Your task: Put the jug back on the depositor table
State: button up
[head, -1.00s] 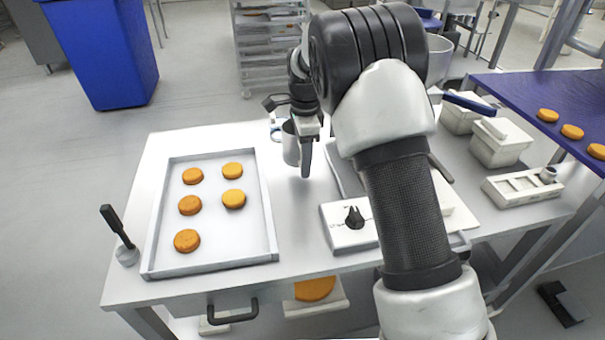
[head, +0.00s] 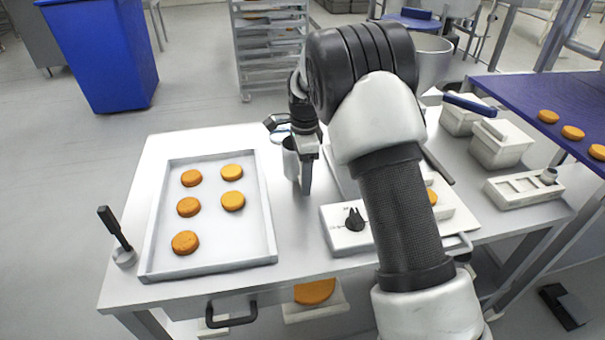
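The jug (head: 291,162) is a grey metal vessel, partly hidden by my gripper and wrist. It appears upright over the back middle of the pale depositor table (head: 300,245), right of the tray. My gripper (head: 305,178) points down at the jug's right side. A finger shows against the jug, and the two have shifted together, so the gripper appears shut on it. The exact grip is hidden. I cannot tell whether the jug's base touches the tabletop.
A tray (head: 272,225) with several orange rounds fills the table's left. A white box with a black knob (head: 354,219) stands front right. White tubs (head: 498,148) and a slotted holder (head: 522,190) are farther right. Bare tabletop lies between tray and box.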

jog(key=shift+r, duration=0.1)
notch_tip(320, 180, up, 12)
jog(key=shift+d+f+p, duration=0.1)
jog(key=shift+d+p, duration=0.05)
jog(key=shift+p, duration=1.1)
jog(key=shift+s+d+r, duration=0.2)
jog(key=shift+r, duration=0.35)
jog(key=s+d+r+n+t, duration=0.2)
jog(key=s+d+r+n, duration=0.55)
jog(key=s+r, duration=0.6)
jog(key=s+d+f+n+t, duration=0.1)
jog(key=s+n, duration=0.3)
jog(key=s, duration=0.5)
jog(key=s+d+f+n+t, duration=0.1)
jog(key=s+d+n, duration=0.3)
jog(key=s, duration=0.6)
jog(key=shift+d+t, duration=0.2)
jog(key=shift+t, duration=0.5)
jog(key=shift+f, duration=0.1)
